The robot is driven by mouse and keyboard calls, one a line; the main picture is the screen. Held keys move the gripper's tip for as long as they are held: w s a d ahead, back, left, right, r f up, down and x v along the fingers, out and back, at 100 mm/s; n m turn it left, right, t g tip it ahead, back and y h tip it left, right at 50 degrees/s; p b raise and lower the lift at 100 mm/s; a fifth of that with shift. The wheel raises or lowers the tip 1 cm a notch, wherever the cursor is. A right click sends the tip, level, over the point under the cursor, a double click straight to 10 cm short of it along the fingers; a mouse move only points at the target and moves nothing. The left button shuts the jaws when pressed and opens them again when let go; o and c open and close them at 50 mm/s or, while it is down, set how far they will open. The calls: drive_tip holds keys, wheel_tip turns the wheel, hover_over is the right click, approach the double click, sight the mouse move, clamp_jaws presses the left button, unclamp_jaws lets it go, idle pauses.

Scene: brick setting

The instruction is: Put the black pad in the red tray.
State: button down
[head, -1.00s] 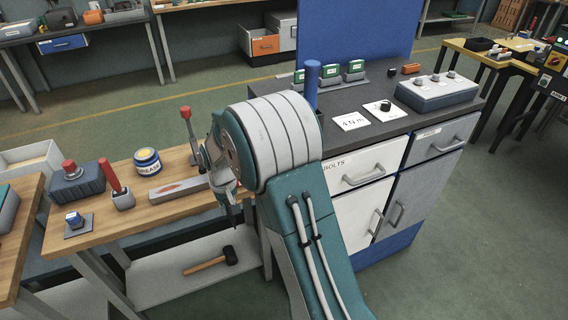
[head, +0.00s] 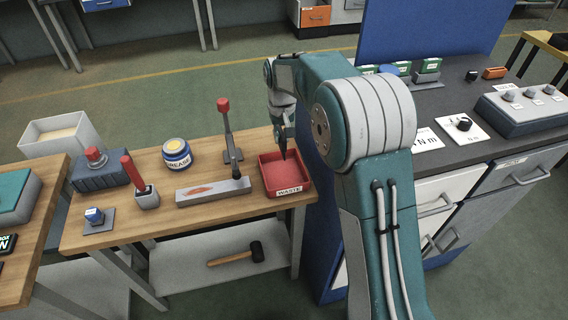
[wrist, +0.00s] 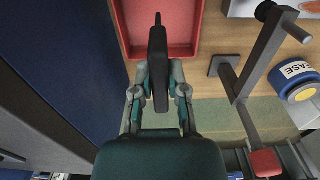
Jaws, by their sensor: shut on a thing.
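The red tray (head: 290,177), labelled WASTE, sits at the right end of the wooden bench in the head view. It also shows at the top of the wrist view (wrist: 187,28). My gripper (head: 284,128) points down above the tray. In the wrist view my gripper (wrist: 158,88) is shut on the black pad (wrist: 158,62), which is dark, narrow and seen edge-on with a thin tip. The pad's far end overlaps the tray's interior in the wrist view. In the head view the pad is small and dark, and its exact height above the tray floor is unclear.
A red-knobbed lever (head: 229,135) stands just left of the tray. A grey block (head: 213,191), a grease tin (head: 177,154) and a red-handled tool (head: 133,176) are farther left. A blue-sided cabinet (head: 340,225) stands close on the right.

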sight(283, 152)
wheel_tip(283, 152, down, 5)
drive_tip(key=shift+s, duration=0.15)
drive_tip(key=shift+d+f, duration=0.1)
drive_tip(key=shift+f, duration=2.15)
drive_tip(key=c, duration=0.7)
unclamp_jaws()
drive_tip(key=shift+o, duration=0.2)
